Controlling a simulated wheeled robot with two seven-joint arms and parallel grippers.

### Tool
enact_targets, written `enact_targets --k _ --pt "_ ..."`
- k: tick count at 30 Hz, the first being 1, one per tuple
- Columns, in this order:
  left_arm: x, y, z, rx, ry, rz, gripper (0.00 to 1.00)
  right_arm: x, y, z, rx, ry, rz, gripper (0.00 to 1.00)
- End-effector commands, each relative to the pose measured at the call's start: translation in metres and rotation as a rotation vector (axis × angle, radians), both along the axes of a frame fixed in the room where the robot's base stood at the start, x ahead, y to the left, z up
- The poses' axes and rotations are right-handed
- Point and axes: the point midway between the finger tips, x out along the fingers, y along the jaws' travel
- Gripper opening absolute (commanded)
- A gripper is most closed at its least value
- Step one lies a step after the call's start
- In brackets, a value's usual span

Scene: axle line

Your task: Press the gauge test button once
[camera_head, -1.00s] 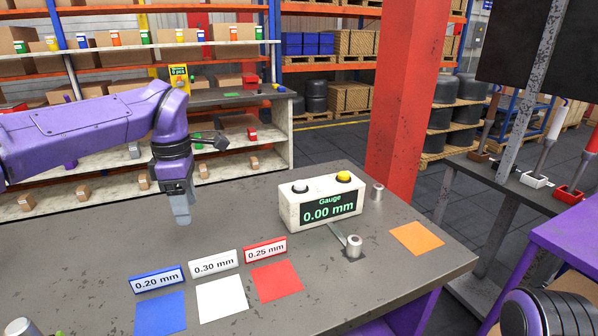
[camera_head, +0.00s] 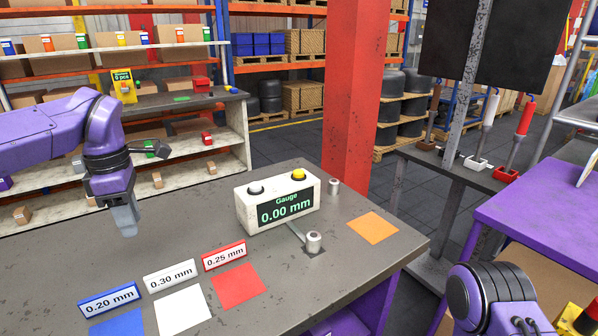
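The gauge (camera_head: 279,207) is a white box on the grey table, its screen reading 0.00 mm.
A metal post (camera_head: 314,242) stands in front of the gauge, and another (camera_head: 334,186) at its right. Blue, white and red squares with 0.20, 0.30 and 0.25 mm signs lie at the front. An orange square (camera_head: 373,228) lies right. The table between gripper and gauge is clear.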

Motion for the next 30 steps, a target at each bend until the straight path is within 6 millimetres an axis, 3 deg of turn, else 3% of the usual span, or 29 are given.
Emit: enact_targets --k 1,3,30 --pt "0.0 0.0 -0.0001 0.0 0.0 0.0 0.2 0.0 0.0 0.0 0.0 0.0 0.0 0.0" --pt "0.0 0.0 -0.0001 0.0 0.0 0.0 0.0 0.0001 0.0001 0.0 0.0 0.0 0.0 0.0" --pt "0.0 0.0001 0.0 0.0 0.0 0.0 0.0 0.0001 0.0001 0.0 0.0 0.0 0.0 0.0"
